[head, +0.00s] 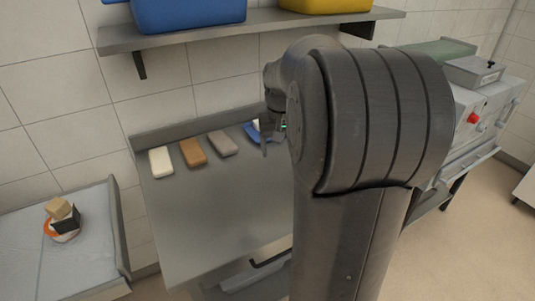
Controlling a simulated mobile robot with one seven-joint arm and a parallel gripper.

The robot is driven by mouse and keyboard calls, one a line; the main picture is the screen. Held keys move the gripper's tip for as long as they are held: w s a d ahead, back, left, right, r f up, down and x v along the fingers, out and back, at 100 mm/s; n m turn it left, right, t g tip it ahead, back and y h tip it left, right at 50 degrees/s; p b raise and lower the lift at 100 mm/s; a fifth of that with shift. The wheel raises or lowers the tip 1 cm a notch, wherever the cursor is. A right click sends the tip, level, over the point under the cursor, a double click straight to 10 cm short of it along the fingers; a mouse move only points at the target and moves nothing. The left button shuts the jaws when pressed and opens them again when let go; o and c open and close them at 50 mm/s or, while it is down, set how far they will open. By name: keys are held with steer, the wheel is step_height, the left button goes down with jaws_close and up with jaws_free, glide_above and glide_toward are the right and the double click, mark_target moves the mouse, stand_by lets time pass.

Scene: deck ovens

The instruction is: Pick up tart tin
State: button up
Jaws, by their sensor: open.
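I cannot surely pick out the tart tin in the head view; it may be hidden behind my arm. My gripper (266,148) points down over the back of the steel table (200,225), with its fingers seen from the side. Its jaws are open. A blue rounded thing (248,132) with something white in it shows right beside the fingers, partly covered by them. Whether they touch is not clear. My large dark arm hides the table's right part.
A white block (161,161), a brown block (193,152) and a grey-brown block (222,144) lie in a row left of my gripper. A shelf (260,24) with blue and yellow bins hangs above. Another table (30,255) stands left. The steel table's front is clear.

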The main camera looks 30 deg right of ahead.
steer(key=shift+m+g+y, duration=0.6)
steer(key=shift+m, duration=0.3)
steer(key=w+d+f, duration=0.1)
steer(key=d+f, duration=0.7)
steer(key=w+d+f, duration=0.1)
steer(key=d+f, duration=0.3)
steer(key=shift+w, duration=0.35)
steer(key=shift+s+f, duration=0.15)
steer(key=shift+f, duration=1.3)
steer(key=shift+s+f, duration=0.1)
steer(key=shift+f, duration=1.35)
steer(key=shift+c, duration=0.4)
steer(key=c, duration=0.9)
